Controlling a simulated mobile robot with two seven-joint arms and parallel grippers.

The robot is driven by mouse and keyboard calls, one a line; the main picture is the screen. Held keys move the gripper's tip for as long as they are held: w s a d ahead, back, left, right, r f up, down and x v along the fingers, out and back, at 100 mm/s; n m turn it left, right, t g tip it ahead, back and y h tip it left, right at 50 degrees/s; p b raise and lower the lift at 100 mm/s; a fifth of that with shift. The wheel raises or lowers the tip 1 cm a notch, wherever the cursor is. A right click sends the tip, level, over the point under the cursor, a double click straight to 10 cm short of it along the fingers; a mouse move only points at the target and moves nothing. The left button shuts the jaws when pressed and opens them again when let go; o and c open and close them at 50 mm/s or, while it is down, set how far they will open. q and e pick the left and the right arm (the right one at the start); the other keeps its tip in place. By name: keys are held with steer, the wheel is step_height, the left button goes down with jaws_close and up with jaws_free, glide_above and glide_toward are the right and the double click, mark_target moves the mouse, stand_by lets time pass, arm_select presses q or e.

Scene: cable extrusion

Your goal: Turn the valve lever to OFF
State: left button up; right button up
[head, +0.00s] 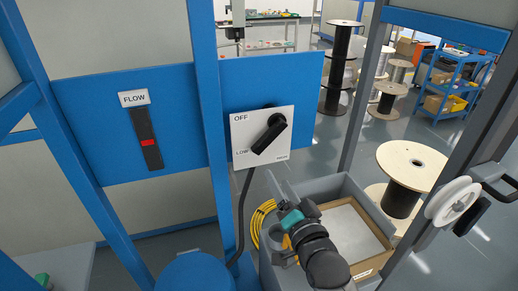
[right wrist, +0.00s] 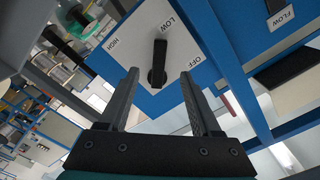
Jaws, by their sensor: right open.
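The black valve lever (head: 270,134) is mounted on a white plate (head: 240,128) marked OFF, LOW and HIGH, on a blue panel. In the head view its handle slants down and left, toward LOW. The lever also shows in the right wrist view (right wrist: 157,64), ahead of my fingers, with OFF (right wrist: 186,62) to its right. My right gripper (right wrist: 158,75) is open and empty, its two fingers apart and pointing at the plate. In the head view my right gripper (head: 284,192) is below and slightly right of the plate. My left gripper is not in view.
A FLOW gauge (head: 146,138) with a red marker is left of a blue post (head: 210,110). A grey bin (head: 300,188) holding a cardboard box stands below the plate, beside coiled yellow cable (head: 258,218). A wooden spool (head: 410,170) and grey frame post (head: 458,125) are at right.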

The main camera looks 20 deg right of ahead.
mark_target(260, 150)
steer(key=w, duration=0.4)
steer(key=w+b, duration=0.1)
steer(key=w, duration=0.8)
steer(key=shift+w+a+b, duration=0.2)
steer(key=shift+a+b, duration=0.1)
steer(key=shift+b, duration=0.05)
jaws_close()
stand_by(0.9)
